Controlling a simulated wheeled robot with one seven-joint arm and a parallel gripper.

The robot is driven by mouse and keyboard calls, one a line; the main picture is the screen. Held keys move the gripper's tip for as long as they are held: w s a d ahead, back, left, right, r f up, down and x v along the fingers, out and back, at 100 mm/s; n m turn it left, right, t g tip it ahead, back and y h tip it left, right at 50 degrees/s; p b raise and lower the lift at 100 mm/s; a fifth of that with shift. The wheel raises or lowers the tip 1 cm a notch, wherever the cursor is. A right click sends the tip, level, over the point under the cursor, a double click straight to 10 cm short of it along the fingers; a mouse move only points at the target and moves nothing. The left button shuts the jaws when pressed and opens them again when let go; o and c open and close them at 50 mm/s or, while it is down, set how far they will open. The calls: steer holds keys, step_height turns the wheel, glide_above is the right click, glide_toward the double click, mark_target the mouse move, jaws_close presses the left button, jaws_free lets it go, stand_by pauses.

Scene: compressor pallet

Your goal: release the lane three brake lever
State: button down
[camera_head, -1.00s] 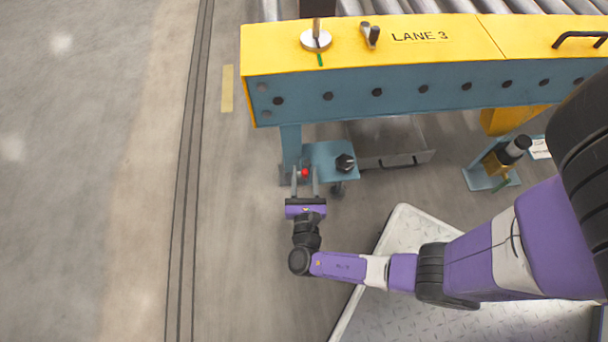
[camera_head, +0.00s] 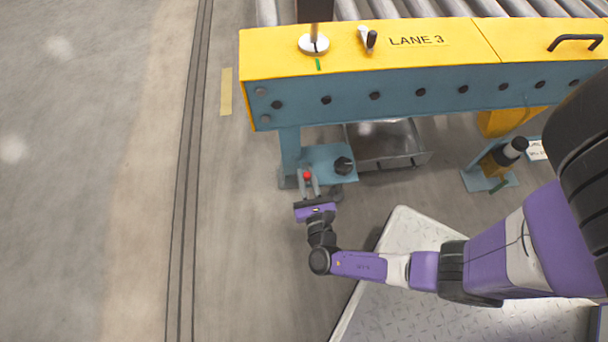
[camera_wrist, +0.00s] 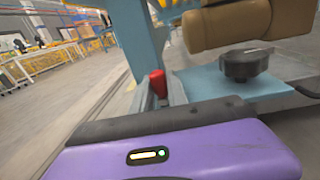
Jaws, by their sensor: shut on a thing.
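The blue and yellow conveyor end marked LANE 3 (camera_head: 416,40) spans the top of the head view. Below it, a blue bracket plate (camera_head: 330,160) beside the left leg carries a black knob (camera_head: 343,165). A small red-tipped lever (camera_head: 307,175) stands at the plate's left edge. My gripper (camera_head: 308,180) is shut on this lever, with its fingers tilted up and to the left. In the wrist view the red tip (camera_wrist: 157,83) shows between the grey fingers, with the black knob (camera_wrist: 246,64) to its right. The lever's lower part is hidden.
A grey metal tray (camera_head: 386,160) lies under the conveyor. A small lever (camera_head: 368,39) and a white disc (camera_head: 313,44) with a post sit on the yellow top. A blue stand with a black-capped part (camera_head: 513,148) is at right. The floor at left is clear.

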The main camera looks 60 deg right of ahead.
steer(key=shift+s+d+n+t+y, duration=0.2)
steer(key=shift+n+t+y, duration=0.2)
steer(key=shift+t+y, duration=0.2)
steer(key=c, duration=1.3)
jaws_free()
steer(key=shift+a, duration=0.15)
